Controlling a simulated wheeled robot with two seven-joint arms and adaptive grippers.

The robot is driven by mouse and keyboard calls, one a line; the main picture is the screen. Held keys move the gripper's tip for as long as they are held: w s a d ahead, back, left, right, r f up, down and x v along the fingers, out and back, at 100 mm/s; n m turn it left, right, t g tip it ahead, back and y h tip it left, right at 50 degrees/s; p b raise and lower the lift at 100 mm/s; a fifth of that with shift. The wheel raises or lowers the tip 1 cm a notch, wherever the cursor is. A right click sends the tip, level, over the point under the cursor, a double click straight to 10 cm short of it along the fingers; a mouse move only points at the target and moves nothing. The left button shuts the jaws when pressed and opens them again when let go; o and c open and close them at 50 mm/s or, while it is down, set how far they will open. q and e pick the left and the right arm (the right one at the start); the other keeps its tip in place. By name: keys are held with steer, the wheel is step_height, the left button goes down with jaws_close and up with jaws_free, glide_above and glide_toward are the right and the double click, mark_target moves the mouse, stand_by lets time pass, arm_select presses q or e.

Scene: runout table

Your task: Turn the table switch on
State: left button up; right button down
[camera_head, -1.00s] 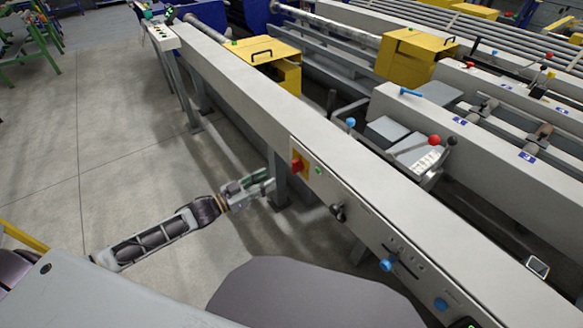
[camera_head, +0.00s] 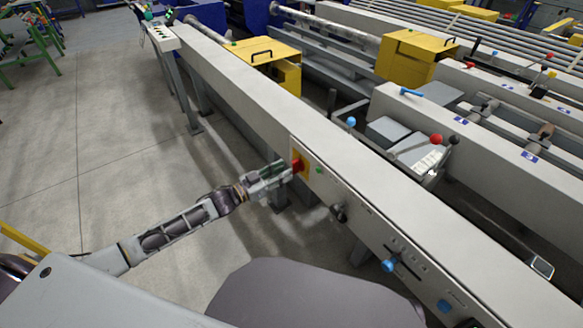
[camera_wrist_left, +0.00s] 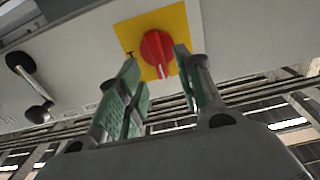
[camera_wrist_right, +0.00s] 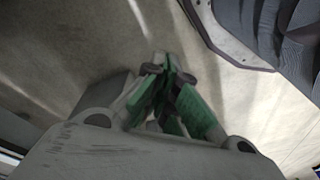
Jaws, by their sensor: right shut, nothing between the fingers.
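The table switch is a red rotary knob on a yellow plate (camera_head: 304,168), set on the side face of the long grey runout table (camera_head: 350,170). In the left wrist view the red knob (camera_wrist_left: 157,52) sits just beyond and between the fingertips, on its yellow plate (camera_wrist_left: 128,33). My left gripper (camera_head: 290,170) is at the switch, its green-padded fingers (camera_wrist_left: 157,65) open with one on each side of the knob. Whether they touch it I cannot tell. My right gripper (camera_wrist_right: 168,65) is shut and empty over the floor, seen only in its wrist view.
A black lever knob (camera_head: 339,212) and blue knobs (camera_head: 388,265) follow along the same face. The lever also shows in the left wrist view (camera_wrist_left: 40,112). Open floor (camera_head: 120,170) lies left of the table.

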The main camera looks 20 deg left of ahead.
mark_target(292, 166)
arm_select(q)
steer(key=shift+x, duration=1.3)
steer(key=shift+w+d+b, duration=0.3)
steer(key=shift+w, duration=0.1)
steer(key=shift+w+d, duration=0.2)
steer(key=shift+w, duration=0.05)
arm_select(e)
steer(key=shift+w+a+r, duration=0.1)
steer(key=shift+a+r, duration=0.15)
steer(key=shift+r, duration=0.6)
arm_select(q)
steer(key=shift+c, duration=0.2)
jaws_close()
arm_select(e)
steer(key=shift+d+f, duration=0.1)
steer(key=shift+f, duration=0.2)
